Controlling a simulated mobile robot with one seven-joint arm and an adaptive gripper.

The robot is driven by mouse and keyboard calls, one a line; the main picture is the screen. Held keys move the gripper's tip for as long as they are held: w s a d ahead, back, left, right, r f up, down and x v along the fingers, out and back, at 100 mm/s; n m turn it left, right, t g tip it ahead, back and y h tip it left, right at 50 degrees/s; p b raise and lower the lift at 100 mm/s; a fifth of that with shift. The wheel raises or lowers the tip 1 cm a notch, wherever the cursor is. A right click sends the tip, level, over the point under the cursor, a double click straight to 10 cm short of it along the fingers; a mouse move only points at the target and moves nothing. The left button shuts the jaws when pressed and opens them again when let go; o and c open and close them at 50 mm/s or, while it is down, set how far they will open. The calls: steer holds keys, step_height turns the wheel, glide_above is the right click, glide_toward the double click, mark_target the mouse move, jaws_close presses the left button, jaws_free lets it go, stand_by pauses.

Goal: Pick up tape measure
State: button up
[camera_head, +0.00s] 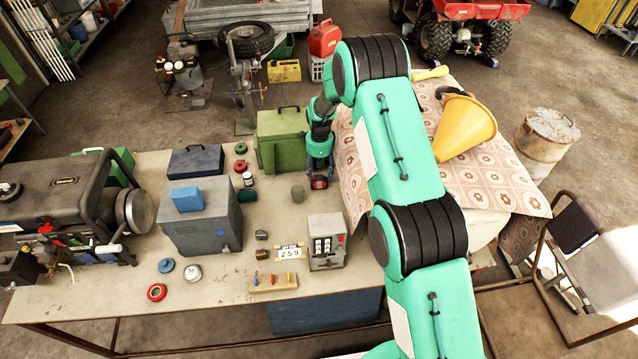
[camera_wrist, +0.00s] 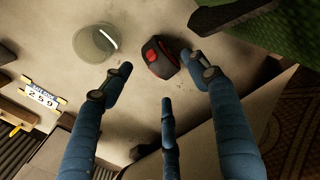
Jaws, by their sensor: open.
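The tape measure (camera_wrist: 160,58) is black with red parts and lies on the worktable in the wrist view. In the head view its red and black body (camera_head: 319,182) shows just below my gripper (camera_head: 320,163). In the wrist view my gripper (camera_wrist: 158,75) is open, with its blue fingers spread. The tape measure lies beyond the short middle finger, between the left and right fingertips, closer to the right one. Nothing is held. I cannot tell whether the right fingertip touches it.
A greenish cup (camera_head: 298,193) stands left of the tape measure; it also shows in the wrist view (camera_wrist: 95,42). A green case (camera_head: 280,145) stands close behind. A number plate (camera_head: 289,253) and keypad box (camera_head: 327,242) are nearer the front. Bare tabletop (camera_head: 215,278) lies front left.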

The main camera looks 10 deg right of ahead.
mark_target(319, 178)
steer(key=shift+f, duration=0.1)
stand_by(0.3)
steer(key=shift+s+a+f+p, duration=0.1)
steer(key=shift+f+p, duration=0.2)
steer(key=shift+f, duration=2.2)
steer(key=shift+c, duration=0.3)
steer(key=c, duration=1.4)
steer(key=shift+c, duration=0.2)
steer(key=shift+r, duration=0.15)
step_height(319, 178, up, 18)
steer(key=b, duration=0.1)
